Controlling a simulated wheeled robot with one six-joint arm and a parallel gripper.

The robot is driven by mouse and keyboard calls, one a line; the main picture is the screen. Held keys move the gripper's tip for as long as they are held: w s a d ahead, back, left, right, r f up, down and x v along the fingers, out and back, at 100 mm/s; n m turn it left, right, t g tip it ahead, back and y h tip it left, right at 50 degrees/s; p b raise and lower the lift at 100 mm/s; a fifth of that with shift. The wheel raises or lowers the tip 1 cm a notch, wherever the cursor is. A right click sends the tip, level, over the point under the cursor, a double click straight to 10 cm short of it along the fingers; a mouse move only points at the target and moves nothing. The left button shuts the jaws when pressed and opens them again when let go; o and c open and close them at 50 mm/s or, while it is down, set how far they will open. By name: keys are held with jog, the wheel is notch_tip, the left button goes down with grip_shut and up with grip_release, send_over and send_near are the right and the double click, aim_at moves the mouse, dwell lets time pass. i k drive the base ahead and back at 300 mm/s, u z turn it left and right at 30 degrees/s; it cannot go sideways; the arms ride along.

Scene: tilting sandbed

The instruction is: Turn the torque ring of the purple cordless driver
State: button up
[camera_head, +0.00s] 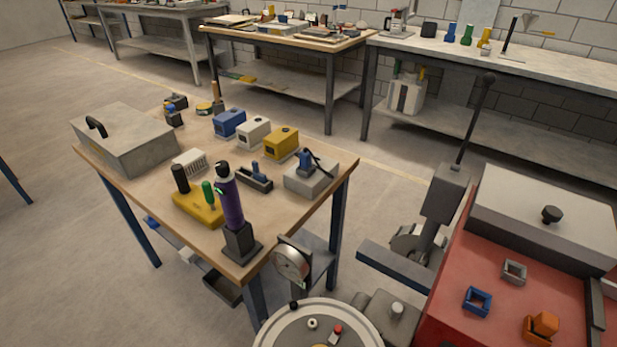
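The purple cordless driver (231,203) stands at the front right part of the wooden workbench (140,172). It is upright, leaning slightly to the left in the picture, with its lower end in a dark grey block-shaped base (241,244). Its upper end is black with a small light-green patch near the top. The torque ring is too small to pick out clearly. My gripper is not in view.
Close beside the driver is a yellow block (198,210) with black and green handles. Blue, white and yellow boxes (281,142) stand behind. A grey case (124,138) fills the left end. A dial gauge (291,262) is at the front corner; a red machine (470,270) stands right.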

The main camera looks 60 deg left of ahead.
aim_at(222, 168)
jog(key=u, duration=2.15)
jog(key=k, duration=1.15)
jog(key=u, duration=0.85)
jog(key=i, duration=1)
jog(key=z, duration=0.05)
